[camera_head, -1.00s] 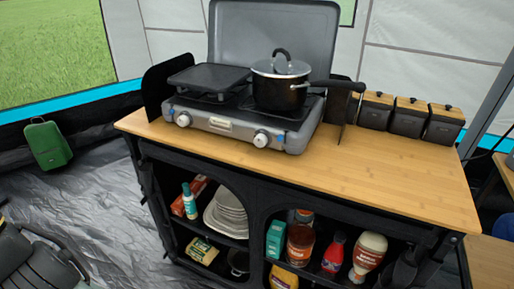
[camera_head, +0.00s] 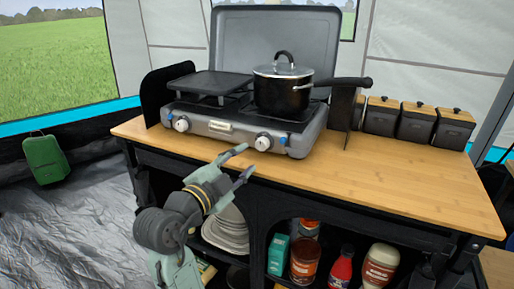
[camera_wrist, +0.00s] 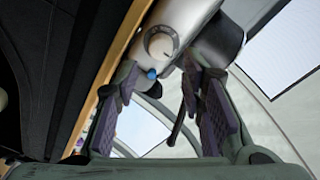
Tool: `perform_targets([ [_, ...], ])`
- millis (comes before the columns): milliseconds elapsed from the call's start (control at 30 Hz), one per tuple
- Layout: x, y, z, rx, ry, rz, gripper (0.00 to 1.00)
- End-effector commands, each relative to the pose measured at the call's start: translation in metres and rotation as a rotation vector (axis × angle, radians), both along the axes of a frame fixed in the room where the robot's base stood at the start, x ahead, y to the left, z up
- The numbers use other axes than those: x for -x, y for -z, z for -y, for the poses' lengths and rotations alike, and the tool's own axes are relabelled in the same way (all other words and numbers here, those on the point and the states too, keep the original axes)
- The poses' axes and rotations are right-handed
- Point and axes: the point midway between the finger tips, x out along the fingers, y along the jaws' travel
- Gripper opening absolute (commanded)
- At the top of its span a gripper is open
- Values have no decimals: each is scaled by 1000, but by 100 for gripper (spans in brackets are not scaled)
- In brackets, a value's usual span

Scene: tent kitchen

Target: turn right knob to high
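The camping stove (camera_head: 222,127) stands on the wooden counter with its lid raised. Its right knob (camera_head: 263,142) is a pale round dial on the front panel; its left knob (camera_head: 181,124) is at the other end. My gripper (camera_head: 244,161) is open and empty, below and a little left of the right knob, over the counter's front edge, fingers pointing toward the stove. In the wrist view a round knob (camera_wrist: 160,44) on the silver panel appears beyond and between the open fingers (camera_wrist: 160,70), apart from them. The knob's exact setting is too small to read.
A black lidded pot (camera_head: 281,95) sits on the right burner, its handle (camera_head: 345,82) sticking out rightward. A griddle plate (camera_head: 208,84) covers the left burner. Canisters (camera_head: 416,122) stand at the back right. The counter's right part (camera_head: 400,175) is clear. Shelves below hold plates and bottles.

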Motion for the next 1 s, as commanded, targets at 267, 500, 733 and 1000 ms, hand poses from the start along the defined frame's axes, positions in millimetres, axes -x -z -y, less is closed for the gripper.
perform_targets([
  [267,-44,-2,29,0,0,-2,36],
  [500,-62,-1,40,1,-3,0,36],
  [733,-64,-1,41,2,-3,1,36],
  [1000,-64,-1,40,2,-3,1,23],
])
